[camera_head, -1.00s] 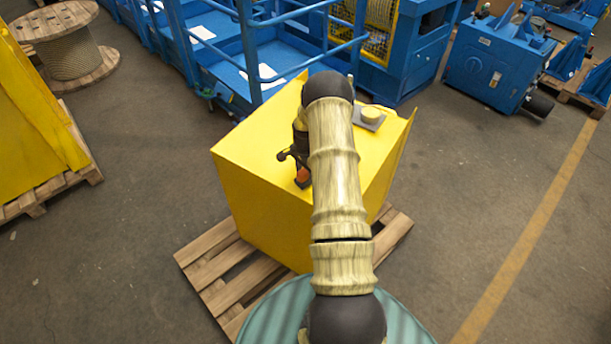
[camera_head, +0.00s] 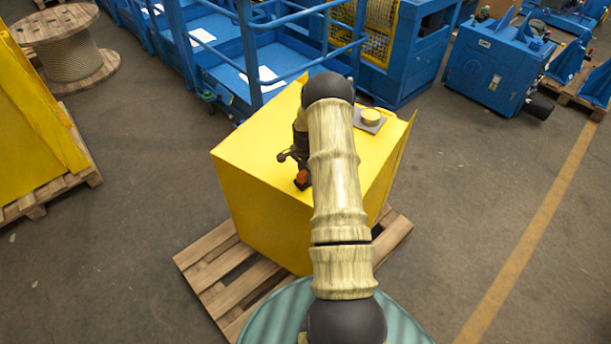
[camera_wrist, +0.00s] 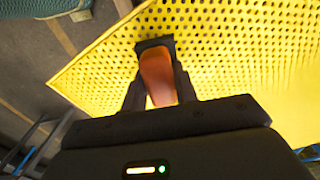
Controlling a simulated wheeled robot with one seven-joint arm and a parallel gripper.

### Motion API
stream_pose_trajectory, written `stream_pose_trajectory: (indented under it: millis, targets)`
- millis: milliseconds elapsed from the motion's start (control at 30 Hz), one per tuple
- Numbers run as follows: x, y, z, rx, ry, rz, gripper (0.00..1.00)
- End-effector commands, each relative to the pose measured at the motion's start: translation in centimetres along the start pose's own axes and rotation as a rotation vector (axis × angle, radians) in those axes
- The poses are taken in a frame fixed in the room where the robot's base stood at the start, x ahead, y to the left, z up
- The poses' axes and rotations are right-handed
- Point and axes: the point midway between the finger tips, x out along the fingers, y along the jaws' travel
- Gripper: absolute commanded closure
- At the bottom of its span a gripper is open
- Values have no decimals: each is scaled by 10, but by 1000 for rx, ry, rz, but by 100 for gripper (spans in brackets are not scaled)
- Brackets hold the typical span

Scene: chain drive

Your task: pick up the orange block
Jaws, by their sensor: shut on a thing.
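The orange block (camera_wrist: 157,76) is between the two dark fingers of my gripper (camera_wrist: 158,92) in the wrist view, and the jaws are shut on it. In the head view the orange block (camera_head: 302,178) shows as a small patch at the end of my gripper (camera_head: 302,183), over the yellow box top (camera_head: 255,148). My arm covers part of the gripper there. I cannot tell whether the block touches the surface below it.
The yellow box stands on a wooden pallet (camera_head: 215,262). A grey plate with a yellow round piece (camera_head: 371,117) is at the box's back right. Blue railings (camera_head: 250,60) stand close behind. Open floor (camera_head: 480,190) lies to the right.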

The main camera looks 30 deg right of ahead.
Motion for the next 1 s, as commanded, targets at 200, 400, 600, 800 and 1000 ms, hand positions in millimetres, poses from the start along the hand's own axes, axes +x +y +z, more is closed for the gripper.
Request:
stream_pose_trajectory:
  millis: [200,400,600,800,1000]
  targets:
    - [-26,-1,0,1,3,-3,98]
    - [-62,-1,0,0,3,-4,98]
    - [-89,0,0,0,2,-2,98]
    - [-95,0,0,1,-1,0,98]
    - [-95,0,0,1,0,0,98]
